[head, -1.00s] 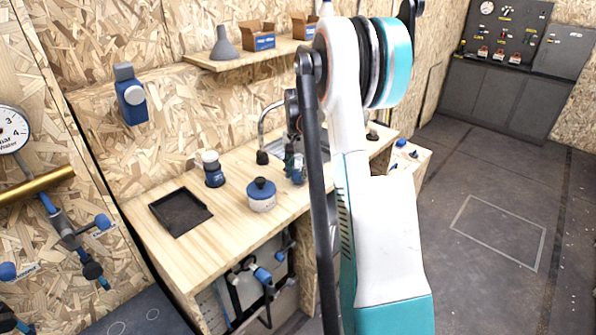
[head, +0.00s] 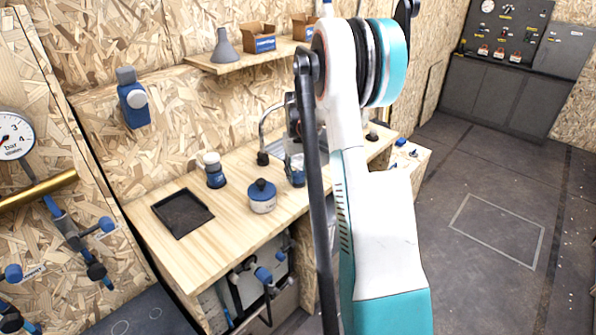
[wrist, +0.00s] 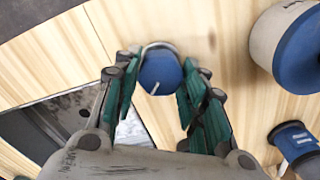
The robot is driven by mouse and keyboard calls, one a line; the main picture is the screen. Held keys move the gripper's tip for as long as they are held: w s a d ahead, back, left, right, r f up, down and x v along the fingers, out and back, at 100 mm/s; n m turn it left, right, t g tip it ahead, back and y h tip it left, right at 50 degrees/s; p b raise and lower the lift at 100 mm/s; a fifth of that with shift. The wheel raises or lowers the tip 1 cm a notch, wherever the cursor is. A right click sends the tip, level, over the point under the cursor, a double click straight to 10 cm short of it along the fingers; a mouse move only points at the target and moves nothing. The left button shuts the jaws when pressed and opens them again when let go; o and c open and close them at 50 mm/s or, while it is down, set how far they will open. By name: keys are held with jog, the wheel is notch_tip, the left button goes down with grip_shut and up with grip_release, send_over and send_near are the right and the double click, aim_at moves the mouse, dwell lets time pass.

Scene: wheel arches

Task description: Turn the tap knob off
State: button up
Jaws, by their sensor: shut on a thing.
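The tap knob (wrist: 160,73) is a round blue cap with a white line on it, seen from above in the wrist view. My gripper (wrist: 157,88) has its green fingers closed on either side of the knob, with the knob between them. The metal tap spout (head: 268,117) arches up at the back of the wooden counter in the head view. In the head view my gripper (head: 295,176) is low over the counter beside the sink, partly behind my arm, and the knob cannot be made out there.
A white jar with a blue lid (head: 262,198) stands close to the left of my gripper. A blue-and-white bottle (head: 214,171) and a black tray (head: 184,213) are farther left on the counter (head: 237,229). The sink edge (wrist: 40,129) lies at lower left in the wrist view.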

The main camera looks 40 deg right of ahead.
aim_at(297, 173)
jog(key=n, duration=0.4)
jog(key=shift+p, duration=0.3)
jog(key=shift+n, duration=2.2)
jog(key=o, duration=1.1)
jog(key=shift+c, duration=0.2)
jog(key=shift+r, duration=0.1)
notch_tip(297, 173, up, 12)
jog(key=shift+a, duration=0.1)
